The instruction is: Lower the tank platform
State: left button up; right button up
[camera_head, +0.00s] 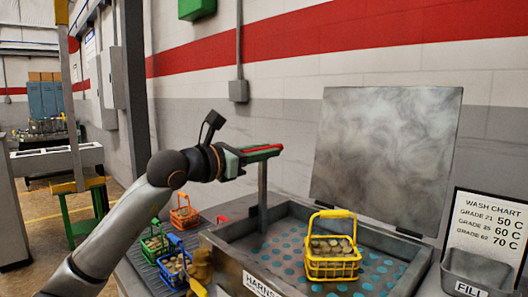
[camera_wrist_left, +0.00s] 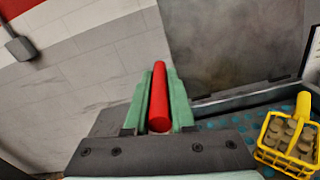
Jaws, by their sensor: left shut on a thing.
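My left gripper (camera_head: 256,154) is shut around a red lever handle (camera_wrist_left: 159,98), whose red also shows between the fingers in the head view. A grey upright post (camera_head: 262,190) runs from the handle down to the near left side of the tank (camera_head: 226,252). Inside the tank is the platform (camera_head: 287,250), a grey surface with blue dots. A yellow basket (camera_head: 332,267) filled with small round parts stands upright on it; it also shows in the left wrist view (camera_wrist_left: 270,154). My right gripper is not in view.
The tank's grey lid (camera_head: 385,150) stands open at the back. Left of the tank, orange (camera_head: 184,218), green (camera_head: 155,243) and blue (camera_head: 173,265) baskets stand on a dark rack. A grey bin (camera_head: 478,272) and a wash chart (camera_head: 487,230) are at the right.

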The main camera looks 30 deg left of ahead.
pick_arm(q)
grip_shut()
dwell(0.8)
